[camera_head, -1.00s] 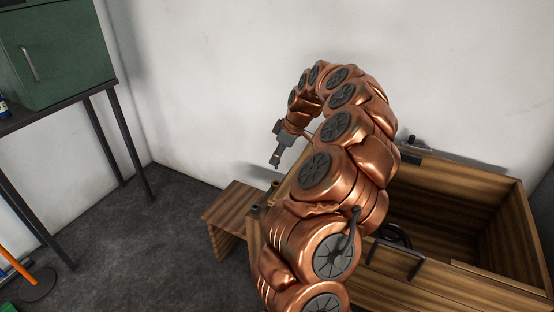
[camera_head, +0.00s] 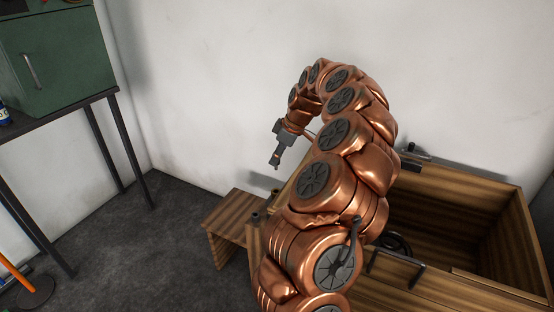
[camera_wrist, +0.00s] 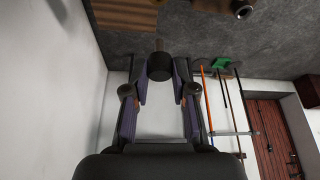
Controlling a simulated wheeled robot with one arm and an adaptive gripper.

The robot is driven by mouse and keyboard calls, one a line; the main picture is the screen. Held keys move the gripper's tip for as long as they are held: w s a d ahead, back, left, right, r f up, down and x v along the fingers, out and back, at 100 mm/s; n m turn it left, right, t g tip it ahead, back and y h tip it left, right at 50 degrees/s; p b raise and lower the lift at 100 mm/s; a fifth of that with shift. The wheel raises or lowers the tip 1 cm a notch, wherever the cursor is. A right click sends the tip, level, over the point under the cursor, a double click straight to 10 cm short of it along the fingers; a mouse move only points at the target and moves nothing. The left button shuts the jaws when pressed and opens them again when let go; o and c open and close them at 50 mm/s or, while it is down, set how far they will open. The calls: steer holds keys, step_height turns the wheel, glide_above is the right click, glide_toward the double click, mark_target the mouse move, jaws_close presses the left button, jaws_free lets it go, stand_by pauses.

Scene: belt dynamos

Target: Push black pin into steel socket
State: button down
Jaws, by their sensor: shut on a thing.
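My gripper (camera_head: 277,158) hangs tilted downward near the wall in the head view. In the wrist view my gripper (camera_wrist: 159,84) has its two fingers closed around a short dark cylinder, the black pin (camera_wrist: 159,65). A narrower tip sticks out from its far end. A short, dark metallic hollow cylinder, which looks like the steel socket (camera_wrist: 242,10), shows at the top edge of the wrist view, apart from the pin. In the head view two short dark cylinders stand by the wooden box, one nearer (camera_head: 256,216) and one farther (camera_head: 274,186); I cannot tell which is the socket.
A wooden box (camera_head: 460,190) with open top and a black handle (camera_head: 396,264) is at right. A low wooden step (camera_head: 228,222) adjoins it. A green cabinet (camera_head: 60,55) stands on a dark table at left. The floor between is clear.

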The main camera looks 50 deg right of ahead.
steer(key=shift+r, duration=1.45)
steer(key=shift+a+f+n+p, duration=0.25)
steer(key=shift+a+n+p, duration=0.25)
steer(key=shift+p, duration=0.3)
steer(key=shift+s+a+f+n+g+y+p, duration=0.4)
steer(key=shift+s+a+f+n+g+p, duration=0.25)
steer(key=shift+a+f+n+p, duration=1)
steer(key=shift+s+a+f+n+g+y+p, duration=0.5)
steer(key=shift+a+f+n+p, duration=0.6)
steer(key=shift+a+n, duration=1.05)
steer(key=shift+s+a+f+n+g+y+p, duration=0.3)
steer(key=shift+s+a+f+n+g+p, duration=0.6)
steer(key=shift+a+f+n, duration=1)
steer(key=shift+w+a+r, duration=0.15)
steer(key=shift+w+a, duration=0.05)
steer(key=shift+w, duration=0.05)
steer(key=shift+b, duration=0.45)
steer(key=shift+r+b, duration=0.1)
steer(key=shift+b, duration=1.55)
steer(key=shift+f+b, duration=1.5)
steer(key=shift+f, duration=0.05)
